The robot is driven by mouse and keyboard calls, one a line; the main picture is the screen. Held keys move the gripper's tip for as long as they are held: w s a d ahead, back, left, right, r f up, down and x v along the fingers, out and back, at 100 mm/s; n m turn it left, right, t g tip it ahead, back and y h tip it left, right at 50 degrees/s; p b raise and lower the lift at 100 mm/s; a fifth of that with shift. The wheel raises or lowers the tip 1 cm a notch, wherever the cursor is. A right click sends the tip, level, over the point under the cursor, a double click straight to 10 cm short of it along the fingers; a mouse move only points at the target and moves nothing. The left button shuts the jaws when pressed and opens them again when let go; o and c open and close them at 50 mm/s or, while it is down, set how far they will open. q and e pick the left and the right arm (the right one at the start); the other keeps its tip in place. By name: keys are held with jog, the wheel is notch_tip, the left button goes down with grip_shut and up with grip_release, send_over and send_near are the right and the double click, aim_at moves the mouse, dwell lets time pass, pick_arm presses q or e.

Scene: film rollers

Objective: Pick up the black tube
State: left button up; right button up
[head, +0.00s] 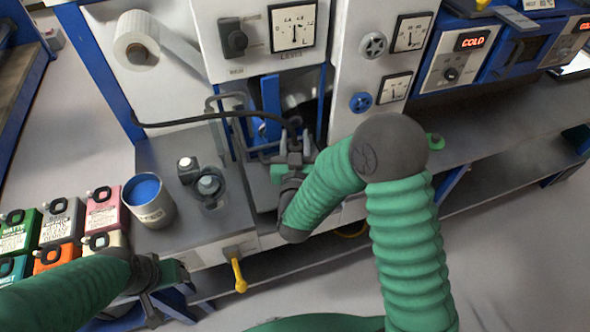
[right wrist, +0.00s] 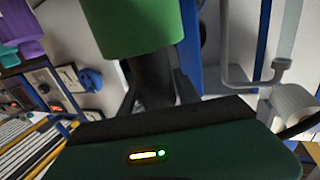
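A thin black tube (head: 205,118) curves in front of the machine, from the left blue post toward my right gripper. My right gripper (head: 293,146) is at the machine's recess, near the tube's right end. In the right wrist view, a dark cylindrical piece (right wrist: 152,82) with a green part (right wrist: 130,25) above it stands between my right fingers. I cannot tell whether the fingers press on it, or whether it is the same tube. My left gripper (head: 168,302) is low at the left, away from the tube; its finger opening is unclear.
A grey cup with blue contents (head: 149,200) and small dark fittings (head: 208,186) stand on the counter (head: 190,232). Several coloured canisters (head: 60,222) stand at the left. A yellow tap (head: 238,275) juts from the counter front. A paper roll (head: 137,40) hangs above.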

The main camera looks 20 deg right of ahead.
grip_shut()
notch_tip(320, 180, up, 25)
jog(key=p, duration=1.3)
